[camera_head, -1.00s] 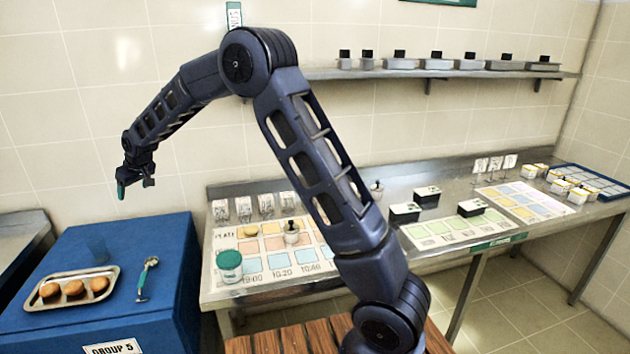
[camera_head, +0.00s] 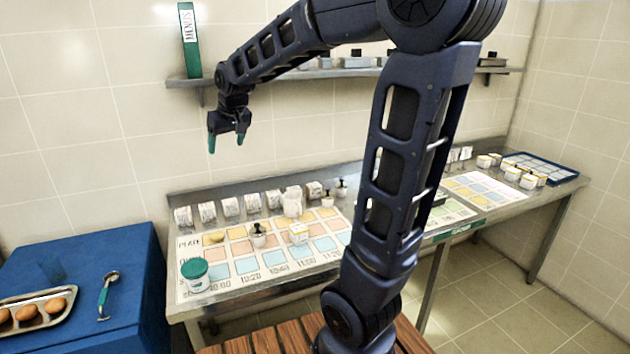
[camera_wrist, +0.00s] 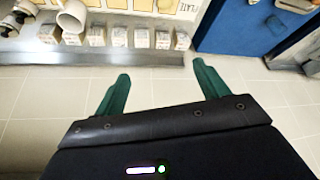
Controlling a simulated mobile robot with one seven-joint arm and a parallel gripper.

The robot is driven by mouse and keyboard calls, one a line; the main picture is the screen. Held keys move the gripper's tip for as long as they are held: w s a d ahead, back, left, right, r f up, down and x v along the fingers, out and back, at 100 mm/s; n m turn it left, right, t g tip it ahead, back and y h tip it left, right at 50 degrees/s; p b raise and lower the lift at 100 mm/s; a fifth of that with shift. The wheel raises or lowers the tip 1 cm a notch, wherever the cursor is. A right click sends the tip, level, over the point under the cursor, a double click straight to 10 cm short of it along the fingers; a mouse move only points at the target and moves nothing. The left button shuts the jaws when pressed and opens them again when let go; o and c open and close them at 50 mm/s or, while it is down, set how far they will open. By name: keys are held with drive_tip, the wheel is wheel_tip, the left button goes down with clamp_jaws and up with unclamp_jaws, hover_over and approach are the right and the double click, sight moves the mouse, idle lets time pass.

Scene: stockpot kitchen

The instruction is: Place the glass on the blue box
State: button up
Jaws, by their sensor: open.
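The blue box (camera_head: 95,250) stands at the left in the head view, and part of it shows at the upper right of the wrist view (camera_wrist: 235,30). A faint, see-through glass (camera_head: 50,267) appears to stand upright on its top, toward the back; its outline is hard to make out. My gripper (camera_head: 226,142) is open and empty, with green fingertips pointing down. It is in the air by the wall, above the back left part of the steel table and away from the glass. Its fingers also show apart in the wrist view (camera_wrist: 160,78).
The steel table (camera_head: 190,312) holds a chart, a green-lidded jar (camera_head: 196,275) and several small cartons. A shelf (camera_head: 285,75) with a green binder (camera_head: 189,40) is close above.

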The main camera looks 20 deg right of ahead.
drive_tip(key=s+d+f+m+h, duration=0.1)
drive_tip(key=s+d+f+m, duration=0.1)
drive_tip(key=s+d, duration=0.6)
drive_tip(key=s+d+f+m+h, duration=0.1)
drive_tip(key=s+d+f+m, duration=0.1)
drive_tip(key=s+d, duration=0.7)
drive_tip(key=s+f, duration=0.1)
drive_tip(key=s, duration=0.5)
drive_tip(key=shift+s+d, duration=0.25)
drive_tip(key=shift+d, duration=0.05)
